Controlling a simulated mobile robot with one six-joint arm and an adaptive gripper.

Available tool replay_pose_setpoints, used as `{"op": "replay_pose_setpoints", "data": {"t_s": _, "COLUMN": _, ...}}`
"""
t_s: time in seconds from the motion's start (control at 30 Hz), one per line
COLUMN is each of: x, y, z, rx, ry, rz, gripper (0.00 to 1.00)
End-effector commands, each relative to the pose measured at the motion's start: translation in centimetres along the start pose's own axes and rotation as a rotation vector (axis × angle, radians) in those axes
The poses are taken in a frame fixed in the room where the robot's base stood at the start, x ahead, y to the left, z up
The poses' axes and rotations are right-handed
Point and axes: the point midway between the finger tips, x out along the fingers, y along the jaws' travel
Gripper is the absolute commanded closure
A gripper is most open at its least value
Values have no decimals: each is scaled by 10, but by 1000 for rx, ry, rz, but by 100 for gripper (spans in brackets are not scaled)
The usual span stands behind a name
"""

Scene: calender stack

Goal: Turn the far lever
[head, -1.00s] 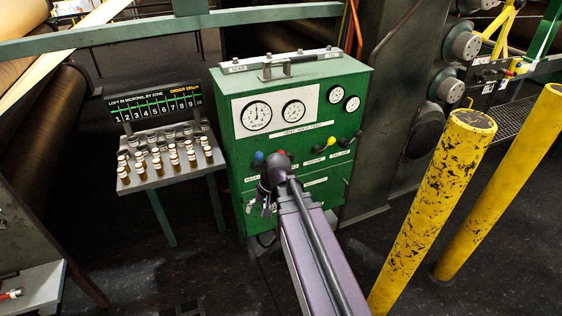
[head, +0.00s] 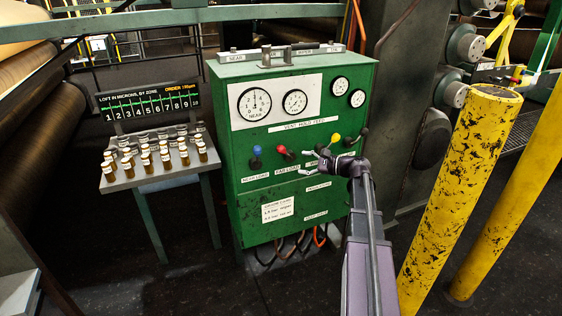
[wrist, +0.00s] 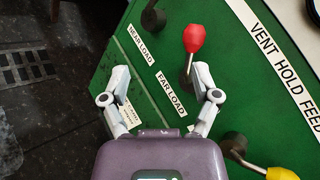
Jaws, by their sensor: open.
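The far lever has a red knob (head: 281,149) and sits above the FAR LOAD label (head: 288,169) on the green cabinet's front. In the wrist view the red knob (wrist: 194,38) points up, just beyond my right finger, and that finger partly covers its base. The FAR LOAD label (wrist: 171,92) lies between my fingers. My gripper (head: 309,161) is open and empty in front of the panel, to the right of the red lever in the head view. In the wrist view my gripper (wrist: 161,70) shows both fingers spread. Whether a finger touches the lever I cannot tell.
A blue-knobbed lever (head: 257,151) stands left of the red one, and a yellow-knobbed lever (head: 335,138) and a black one stand right. Gauges (head: 254,103) sit above. A table of jars (head: 150,185) is left; yellow posts (head: 462,180) are right.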

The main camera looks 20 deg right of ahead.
Motion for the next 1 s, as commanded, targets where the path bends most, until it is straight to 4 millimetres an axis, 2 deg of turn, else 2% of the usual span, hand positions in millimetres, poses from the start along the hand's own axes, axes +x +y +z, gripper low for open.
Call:
{"op": "replay_pose_setpoints", "data": {"t_s": 0.03, "x": -9, "y": -7, "z": -14, "rx": 31, "ry": -15, "rz": -40, "gripper": 21}}
{"op": "replay_pose_setpoints", "data": {"t_s": 0.1, "x": -19, "y": -16, "z": -20, "rx": 69, "ry": -37, "rz": -82, "gripper": 21}}
{"op": "replay_pose_setpoints", "data": {"t_s": 0.3, "x": -32, "y": -28, "z": -24, "rx": 119, "ry": -70, "rz": -136, "gripper": 21}}
{"op": "replay_pose_setpoints", "data": {"t_s": 0.77, "x": -30, "y": -29, "z": -22, "rx": 118, "ry": -70, "rz": -136, "gripper": 21}}
{"op": "replay_pose_setpoints", "data": {"t_s": 1.0, "x": -13, "y": -32, "z": -22, "rx": 118, "ry": -70, "rz": -135, "gripper": 21}}
